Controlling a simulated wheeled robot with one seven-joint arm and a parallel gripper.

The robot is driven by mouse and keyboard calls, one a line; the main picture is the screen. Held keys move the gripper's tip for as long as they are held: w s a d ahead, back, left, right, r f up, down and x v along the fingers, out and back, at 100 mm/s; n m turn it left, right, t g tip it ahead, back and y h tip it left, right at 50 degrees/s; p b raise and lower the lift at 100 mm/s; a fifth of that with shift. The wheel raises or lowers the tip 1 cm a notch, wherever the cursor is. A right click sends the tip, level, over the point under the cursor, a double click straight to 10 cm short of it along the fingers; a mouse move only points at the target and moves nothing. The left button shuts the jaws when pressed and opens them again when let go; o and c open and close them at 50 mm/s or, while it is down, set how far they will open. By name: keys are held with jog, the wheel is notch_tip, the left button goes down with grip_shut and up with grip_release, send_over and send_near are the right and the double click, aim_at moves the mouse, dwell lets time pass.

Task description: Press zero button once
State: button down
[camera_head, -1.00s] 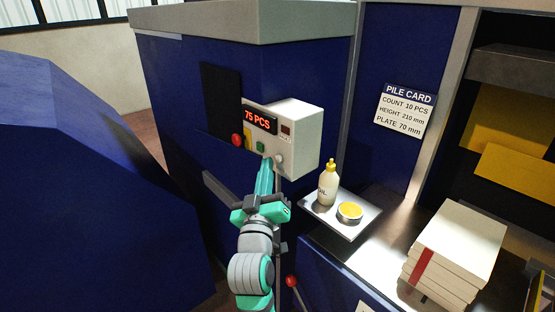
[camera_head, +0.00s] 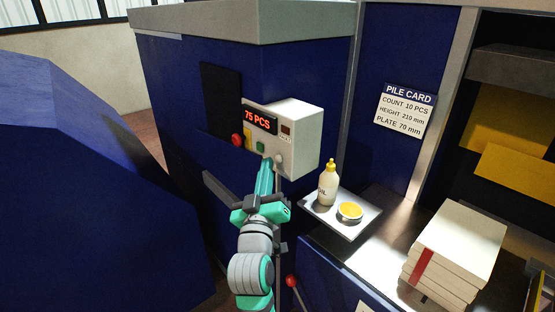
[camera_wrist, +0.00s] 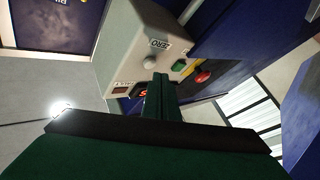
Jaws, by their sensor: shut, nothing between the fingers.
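The control box (camera_head: 302,147) is cream coloured and fixed to the blue machine. Its red display (camera_head: 258,121) reads 75 PCS. The zero button (camera_wrist: 150,62) is a pale round knob beside a ZERO label in the wrist view; in the head view it is at the lower right of the box front. My gripper (camera_head: 266,163) is shut and empty, pointing up at the lower front of the box. In the wrist view its fingertips (camera_wrist: 158,78) are close beside the zero button, and I see no clear contact. The fingers partly hide the display in that view.
A green button (camera_head: 260,147) and a red mushroom button (camera_head: 237,140) sit left of the zero button. A shelf (camera_head: 322,222) to the right holds an oil bottle (camera_head: 328,184) and a yellow-topped tin (camera_head: 350,212). A paper stack (camera_head: 455,255) stands farther right.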

jog(key=shift+w+d, duration=0.1)
jog(key=shift+d, duration=0.05)
dwell(0.4)
jog(key=shift+w+d, duration=0.2)
jog(key=shift+d, duration=0.05)
jog(key=shift+w+d, duration=0.2)
jog(key=shift+d, duration=0.1)
dwell(0.9)
jog(key=shift+a, duration=0.1)
jog(key=shift+s+a, duration=0.5)
jog(key=shift+a, duration=0.05)
jog(key=shift+a, duration=0.1)
jog(key=s+a, duration=0.1)
jog(key=a, duration=0.1)
jog(key=s+a, duration=0.2)
dwell(0.7)
dwell(0.4)
